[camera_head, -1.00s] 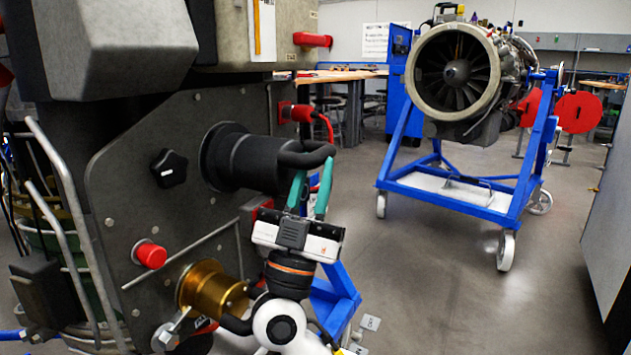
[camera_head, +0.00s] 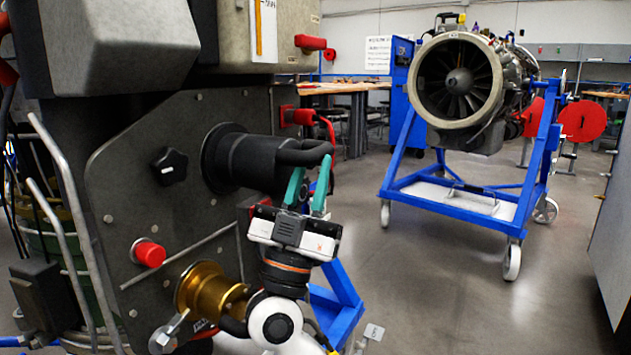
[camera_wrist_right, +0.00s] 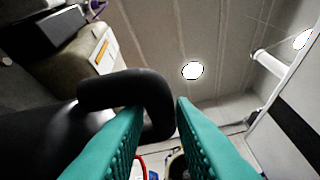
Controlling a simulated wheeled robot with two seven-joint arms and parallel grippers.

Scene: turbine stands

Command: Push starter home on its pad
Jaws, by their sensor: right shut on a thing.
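The starter (camera_head: 245,161) is a black cylinder with a looped handle (camera_head: 303,152). It sticks out sideways from a round dark flange (camera_head: 213,158) on the grey panel. I cannot tell whether a gap remains at its pad. My right gripper (camera_head: 311,170) has teal fingers and reaches up from below to the outer end of the handle. In the right wrist view the handle (camera_wrist_right: 125,90) bends down between the two teal fingers (camera_wrist_right: 160,110), which are shut on it. My left gripper is not in view.
The grey panel (camera_head: 110,210) also carries a black knob (camera_head: 170,167), a red button (camera_head: 149,254) and a brass cylinder (camera_head: 212,290) below the starter. A red connector (camera_head: 297,116) with a cable is close above. An engine on a blue wheeled stand (camera_head: 455,200) stands beyond open floor.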

